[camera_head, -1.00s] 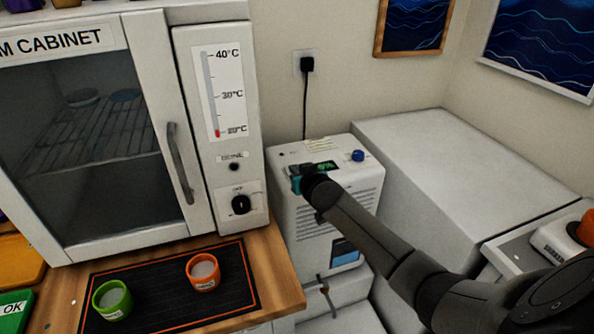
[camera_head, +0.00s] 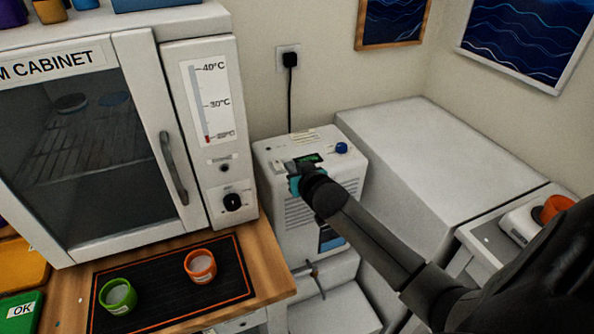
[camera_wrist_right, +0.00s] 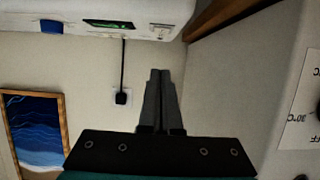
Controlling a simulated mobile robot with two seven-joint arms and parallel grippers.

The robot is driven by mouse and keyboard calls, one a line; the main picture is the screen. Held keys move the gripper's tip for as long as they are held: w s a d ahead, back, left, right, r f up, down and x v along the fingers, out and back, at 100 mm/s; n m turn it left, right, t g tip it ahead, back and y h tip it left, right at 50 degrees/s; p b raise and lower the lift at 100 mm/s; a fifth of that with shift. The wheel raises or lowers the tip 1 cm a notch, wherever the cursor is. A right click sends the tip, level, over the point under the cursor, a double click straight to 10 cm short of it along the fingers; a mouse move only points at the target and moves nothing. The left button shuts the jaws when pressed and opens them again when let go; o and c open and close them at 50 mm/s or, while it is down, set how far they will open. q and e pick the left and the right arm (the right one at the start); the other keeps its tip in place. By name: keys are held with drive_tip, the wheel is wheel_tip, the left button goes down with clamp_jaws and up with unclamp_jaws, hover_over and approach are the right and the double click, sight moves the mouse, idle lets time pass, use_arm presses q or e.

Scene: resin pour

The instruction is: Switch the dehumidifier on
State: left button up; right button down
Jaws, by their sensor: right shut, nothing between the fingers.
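The dehumidifier (camera_head: 306,222) is a white box with side vents, standing between the cabinet and a large white block. Its top carries a blue knob (camera_head: 341,148) and a small dark display with green on it (camera_head: 309,158). In the wrist view its top edge (camera_wrist_right: 75,9) shows at the upper left, with the blue knob (camera_wrist_right: 51,27), the green display (camera_wrist_right: 109,23) and a small marked panel (camera_wrist_right: 160,31). My right gripper (camera_head: 291,166) is shut and empty at the dehumidifier's upper front; its fingertips show in the wrist view (camera_wrist_right: 158,73). I cannot tell whether they touch it. My left gripper is out of view.
The warm cabinet (camera_head: 185,50) stands close on the left. A dark mat (camera_head: 160,309) on the wooden bench holds a green cup (camera_head: 117,297) and an orange cup (camera_head: 200,266). A black plug (camera_head: 290,60) sits in the wall socket. The white block (camera_head: 440,150) is bare on top.

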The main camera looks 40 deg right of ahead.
drive_tip(key=shift+f+v, duration=0.15)
drive_tip(key=shift+v, duration=0.65)
drive_tip(key=shift+f+v, duration=0.2)
drive_tip(key=shift+v, duration=0.55)
drive_tip(key=shift+s, duration=0.1)
